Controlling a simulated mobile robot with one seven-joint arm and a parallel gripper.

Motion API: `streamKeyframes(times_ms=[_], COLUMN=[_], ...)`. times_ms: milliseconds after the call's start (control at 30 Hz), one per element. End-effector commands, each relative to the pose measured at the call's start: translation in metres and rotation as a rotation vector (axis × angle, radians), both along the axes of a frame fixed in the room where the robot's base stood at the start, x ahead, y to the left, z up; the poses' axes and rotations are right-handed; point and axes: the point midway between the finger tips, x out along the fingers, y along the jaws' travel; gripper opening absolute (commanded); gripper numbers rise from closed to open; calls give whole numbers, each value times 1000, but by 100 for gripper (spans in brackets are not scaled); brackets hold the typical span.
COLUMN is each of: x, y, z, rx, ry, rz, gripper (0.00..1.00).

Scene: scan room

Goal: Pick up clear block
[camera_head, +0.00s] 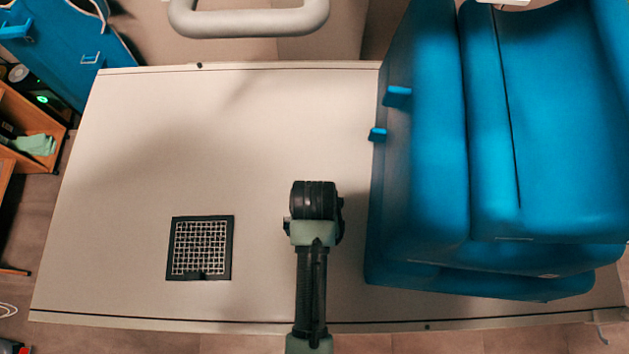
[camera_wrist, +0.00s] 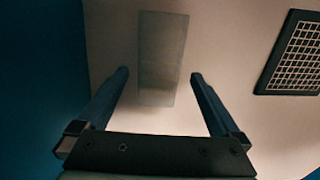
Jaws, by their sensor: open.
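The clear block (camera_wrist: 162,58) shows in the wrist view as a pale, see-through upright rectangle on the light surface. My gripper (camera_wrist: 159,75) is open, with its two fingertips apart on the left and right of the block's lower part in the picture. Nothing is held between the fingers. How high the fingertips are above the block, I cannot tell. In the head view my arm's end is over the light surface, its fingers are hidden, and I cannot make out the block.
A black-framed white grid (camera_head: 200,248) lies on the light surface (camera_head: 230,140) to the left of my arm; it also shows in the wrist view (camera_wrist: 294,55). A big blue padded chair (camera_head: 425,150) stands close on the right. The surface's upper left is clear.

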Motion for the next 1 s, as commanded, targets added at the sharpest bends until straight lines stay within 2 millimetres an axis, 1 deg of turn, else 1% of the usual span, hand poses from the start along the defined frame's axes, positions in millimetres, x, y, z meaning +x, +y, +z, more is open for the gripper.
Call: streamKeyframes(times_ms=[200,300,400,600,667,700,867,1000], x=[-2,-2,-2,-1,-1,-1,-1,-1], y=[-1,-1,-1,-1,-1,-1,-1,-1], z=[-29,-39,-43,-43,-43,-43,-43,-43], rx=[0,0,0,0,0,0,0,0], ry=[4,2,0,-1,-1,-1,0,0], rz=[0,0,0,0,0,0,0,0], gripper=[100,100,100,100,89,82,53,28])
